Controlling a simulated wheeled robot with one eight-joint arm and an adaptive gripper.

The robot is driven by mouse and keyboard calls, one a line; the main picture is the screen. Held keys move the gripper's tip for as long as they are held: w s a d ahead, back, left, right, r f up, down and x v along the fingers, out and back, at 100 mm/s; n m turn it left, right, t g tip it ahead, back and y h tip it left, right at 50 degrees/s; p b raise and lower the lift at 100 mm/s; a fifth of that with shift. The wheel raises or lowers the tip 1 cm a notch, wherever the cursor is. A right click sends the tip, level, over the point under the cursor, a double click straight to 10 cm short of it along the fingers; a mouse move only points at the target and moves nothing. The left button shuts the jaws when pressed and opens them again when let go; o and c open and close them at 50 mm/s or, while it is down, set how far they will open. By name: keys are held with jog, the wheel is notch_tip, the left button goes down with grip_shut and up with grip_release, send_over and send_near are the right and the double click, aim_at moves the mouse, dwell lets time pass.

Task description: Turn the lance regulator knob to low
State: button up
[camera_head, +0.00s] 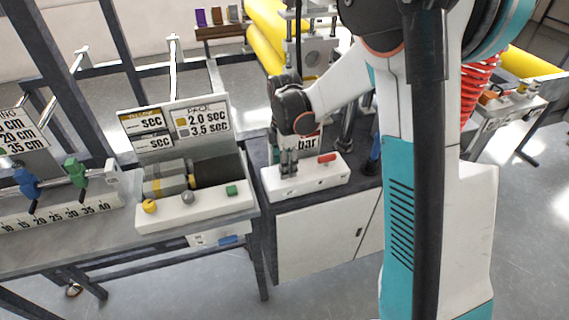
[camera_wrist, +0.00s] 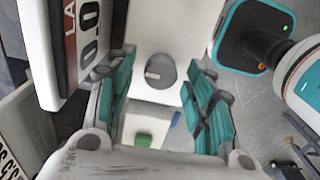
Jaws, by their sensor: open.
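A round grey knob (camera_wrist: 155,73) with a pale pointer mark sits on a white panel in the wrist view. The mark lies roughly sideways, toward the left of that picture. My gripper (camera_wrist: 160,88) is open, with one teal-padded finger on each side of the knob and gaps between the pads and the knob. In the head view my gripper (camera_head: 288,165) points down over the white box (camera_head: 310,182), and the knob is hidden there. A sign reading "bar" (camera_head: 309,144) is partly hidden behind my arm. I cannot read a low mark beside the knob.
A red part (camera_head: 327,158) is on the box's right side. To its left stands a white control panel (camera_head: 195,212) with a yellow, a grey and a green button. A large sign (camera_wrist: 75,45) stands close beside my left finger in the wrist view.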

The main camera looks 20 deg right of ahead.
notch_tip(320, 180, up, 12)
jog(key=shift+f, duration=0.2)
dwell(0.5)
